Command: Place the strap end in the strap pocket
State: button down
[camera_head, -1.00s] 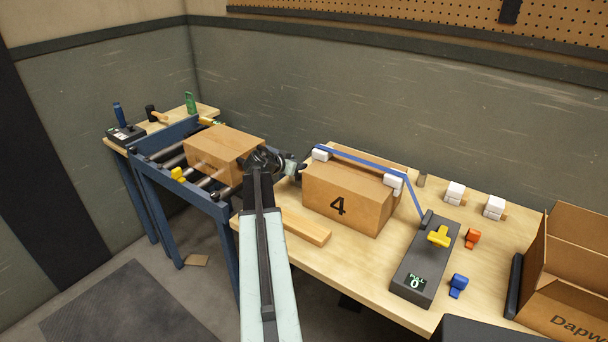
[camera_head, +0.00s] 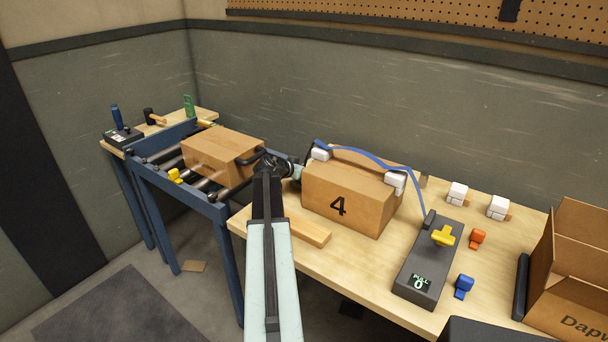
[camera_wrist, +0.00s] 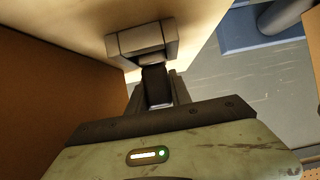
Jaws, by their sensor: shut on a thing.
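My gripper (camera_wrist: 157,92) is shut on a dark piece, the strap end (camera_wrist: 155,82), in the wrist view. In that view a grey slotted block, which looks like the strap pocket (camera_wrist: 140,40), is on the pale wood directly ahead of the strap end. The strap end's tip is at or just in front of the block; I cannot tell whether it is inside. In the head view my gripper (camera_head: 296,173) is low at the left side of the box marked 4 (camera_head: 345,200), largely hidden by my arm. The blue strap (camera_head: 375,157) bows over this box.
White corner guards (camera_head: 395,183) sit on the box's top edges. A grey tensioner (camera_head: 428,270) with a yellow handle stands to its right. A wooden bar (camera_head: 306,231) lies in front. Another carton (camera_head: 222,152) rests on the roller conveyor (camera_head: 224,206) at left.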

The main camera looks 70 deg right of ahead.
jog(key=shift+f, duration=0.25)
jog(key=c, duration=1.2)
grip_release()
jog(key=shift+r, duration=0.1)
jog(key=shift+o, duration=0.2)
jog(key=shift+r, duration=0.2)
jog(key=p+v, duration=0.6)
jog(key=v, duration=0.6)
jog(key=shift+a, duration=0.1)
